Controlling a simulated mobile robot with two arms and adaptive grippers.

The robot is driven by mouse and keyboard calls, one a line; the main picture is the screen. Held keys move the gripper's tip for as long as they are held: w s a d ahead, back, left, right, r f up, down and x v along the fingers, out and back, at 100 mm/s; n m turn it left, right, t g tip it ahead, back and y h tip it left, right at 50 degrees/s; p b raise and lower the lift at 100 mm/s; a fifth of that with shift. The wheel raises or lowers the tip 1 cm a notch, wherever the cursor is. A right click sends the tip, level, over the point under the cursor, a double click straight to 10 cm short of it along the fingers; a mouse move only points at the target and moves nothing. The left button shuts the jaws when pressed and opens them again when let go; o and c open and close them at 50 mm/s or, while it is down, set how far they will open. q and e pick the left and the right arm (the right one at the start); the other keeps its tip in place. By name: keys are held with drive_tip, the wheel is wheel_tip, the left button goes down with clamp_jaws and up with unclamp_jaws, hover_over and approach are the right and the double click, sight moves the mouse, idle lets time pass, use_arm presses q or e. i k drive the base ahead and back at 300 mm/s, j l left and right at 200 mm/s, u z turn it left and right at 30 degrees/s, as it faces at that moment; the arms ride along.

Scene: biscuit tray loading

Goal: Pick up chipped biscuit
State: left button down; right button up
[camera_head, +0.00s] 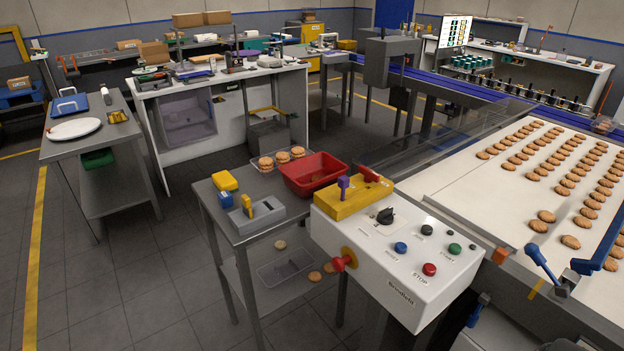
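Many round brown biscuits lie in rows on the white conveyor belt (440,192) at the right. Near the belt's front a few sit apart, among them one biscuit (538,226) and another (570,242). All are too small to tell which one is chipped. More biscuits (280,245) lie on the shelf below. Neither of my grippers shows in this view.
A white control box (395,265) with buttons stands between the small table (285,228) and the belt. A blue lever (541,262) and a blue rail (602,245) sit at the belt's near edge. A side table (80,155) stands at left. The floor at lower left is clear.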

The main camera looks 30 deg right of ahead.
sight(571, 240)
drive_tip(key=z, duration=2.55)
drive_tip(key=l+u, duration=0.2)
drive_tip(key=u, duration=0.25)
drive_tip(key=l+u, duration=0.15)
drive_tip(key=u, duration=0.3)
drive_tip(key=k+l+u, duration=0.1)
drive_tip(key=u, duration=0.35)
